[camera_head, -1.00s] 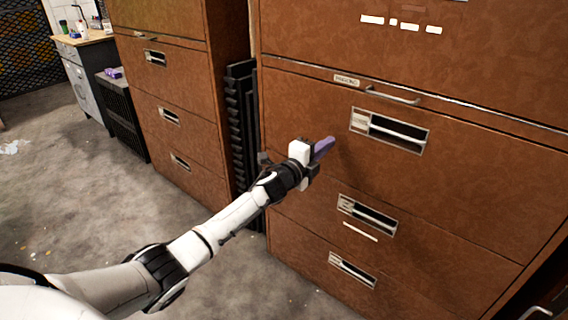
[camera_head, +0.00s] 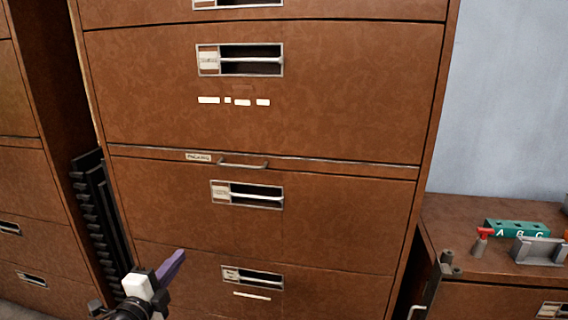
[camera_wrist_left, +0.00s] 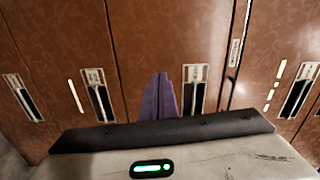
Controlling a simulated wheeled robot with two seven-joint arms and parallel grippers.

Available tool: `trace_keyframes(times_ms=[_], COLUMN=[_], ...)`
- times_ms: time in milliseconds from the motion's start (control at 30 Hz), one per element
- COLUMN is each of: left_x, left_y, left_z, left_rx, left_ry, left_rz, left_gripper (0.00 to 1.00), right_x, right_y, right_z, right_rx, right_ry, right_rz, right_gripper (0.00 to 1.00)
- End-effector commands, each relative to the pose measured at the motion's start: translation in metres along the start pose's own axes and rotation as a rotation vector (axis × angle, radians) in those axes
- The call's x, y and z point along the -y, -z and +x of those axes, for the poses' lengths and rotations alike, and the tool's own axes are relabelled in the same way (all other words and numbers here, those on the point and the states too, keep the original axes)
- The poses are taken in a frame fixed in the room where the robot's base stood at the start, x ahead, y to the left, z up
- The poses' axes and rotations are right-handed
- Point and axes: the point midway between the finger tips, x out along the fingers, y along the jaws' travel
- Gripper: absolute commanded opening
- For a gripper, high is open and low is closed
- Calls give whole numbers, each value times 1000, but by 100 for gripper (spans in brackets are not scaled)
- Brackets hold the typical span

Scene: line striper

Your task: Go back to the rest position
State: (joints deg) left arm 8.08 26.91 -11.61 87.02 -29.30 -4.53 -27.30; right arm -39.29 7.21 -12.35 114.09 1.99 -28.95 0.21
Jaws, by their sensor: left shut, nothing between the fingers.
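My left gripper (camera_head: 172,266) shows at the lower left of the head view, in front of the brown filing cabinet (camera_head: 300,125). Its purple fingers are shut together with nothing between them. In the left wrist view the closed purple fingers (camera_wrist_left: 158,98) point toward the cabinet's drawer fronts, apart from any handle as far as I can tell. My right gripper is in neither view.
A second brown cabinet (camera_head: 30,170) stands at the left, with a black slatted rack (camera_head: 98,205) in the gap. At the right, a low brown cabinet (camera_head: 465,215) bears a green block lettered A B C (camera_head: 518,234), a red-topped object (camera_head: 482,240) and a grey holder (camera_head: 540,251).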

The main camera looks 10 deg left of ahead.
Motion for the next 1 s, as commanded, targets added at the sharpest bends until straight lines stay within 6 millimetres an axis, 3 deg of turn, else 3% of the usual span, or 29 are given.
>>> trace_keyframes(times_ms=[200, 300, 433, 600, 700, 1000], left_x=[-113, -158, -201, -228, -233, -235], left_y=[55, 84, 120, 156, 167, 170], left_z=[-87, -141, -214, -285, -306, -314], left_rx=[73, 147, 271, 419, 469, 487], left_ry=[-230, -350, -496, -625, -662, -674], left_rz=[-473, -723, -1026, -1300, -1384, -1414], left_gripper=[0, 0, 0, 0, 0, 0], right_x=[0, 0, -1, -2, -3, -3], right_y=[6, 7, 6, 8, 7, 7], right_z=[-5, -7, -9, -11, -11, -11], right_rx=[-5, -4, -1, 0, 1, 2], right_ry=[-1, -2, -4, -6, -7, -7], right_rz=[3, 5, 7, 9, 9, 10], right_gripper=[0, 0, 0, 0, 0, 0])
